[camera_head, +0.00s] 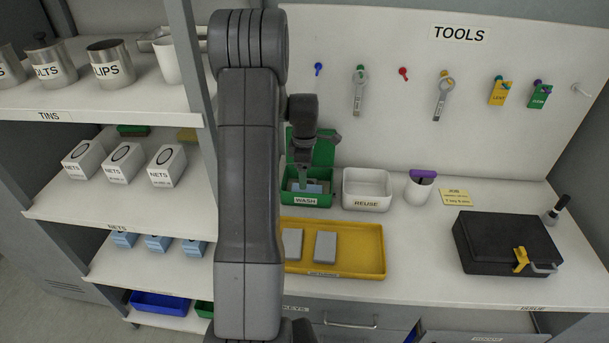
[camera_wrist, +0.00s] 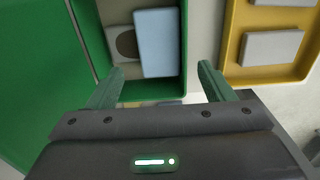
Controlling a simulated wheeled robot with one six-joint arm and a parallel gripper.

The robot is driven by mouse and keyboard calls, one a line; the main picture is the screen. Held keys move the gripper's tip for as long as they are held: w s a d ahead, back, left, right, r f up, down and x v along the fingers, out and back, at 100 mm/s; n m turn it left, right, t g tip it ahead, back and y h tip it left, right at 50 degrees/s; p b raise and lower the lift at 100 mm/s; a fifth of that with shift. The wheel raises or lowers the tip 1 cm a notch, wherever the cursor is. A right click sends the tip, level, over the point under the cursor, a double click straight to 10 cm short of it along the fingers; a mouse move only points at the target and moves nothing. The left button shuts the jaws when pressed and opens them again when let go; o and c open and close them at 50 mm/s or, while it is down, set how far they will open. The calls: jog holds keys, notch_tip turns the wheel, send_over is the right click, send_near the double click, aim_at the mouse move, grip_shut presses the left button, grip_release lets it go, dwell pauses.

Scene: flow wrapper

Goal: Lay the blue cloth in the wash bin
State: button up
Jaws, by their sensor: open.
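The green wash bin (camera_head: 305,200), labelled WASH, stands on the worktop with its green lid (camera_head: 322,150) open behind it. The blue cloth (camera_wrist: 157,42) lies inside the bin in the wrist view, flat and partly over a grey piece with a dark round patch (camera_wrist: 122,42). A bit of the cloth's blue also shows in the bin in the head view (camera_head: 314,188). My gripper (camera_wrist: 160,72) is open over the bin, its green fingers apart and holding nothing. Whether the fingertips touch the cloth or bin cannot be told.
A white REUSE bin (camera_head: 367,204) stands right of the wash bin. A yellow tray (camera_head: 360,262) with two grey pieces lies in front. A white cup (camera_head: 418,190) and black case (camera_head: 505,243) are further right. Shelves (camera_head: 110,192) stand left.

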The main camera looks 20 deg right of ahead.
notch_tip(320, 180, up, 11)
jog(key=b, duration=0.1)
jog(key=shift+f, duration=0.2)
jog(key=shift+f, duration=0.1)
notch_tip(320, 180, down, 12)
jog(key=shift+s+f+p, duration=0.1)
jog(key=shift+f+p, duration=0.05)
jog(key=shift+p, duration=0.45)
jog(key=shift+f+b, duration=0.5)
jog(key=shift+r+p, duration=0.3)
jog(key=shift+r, duration=0.05)
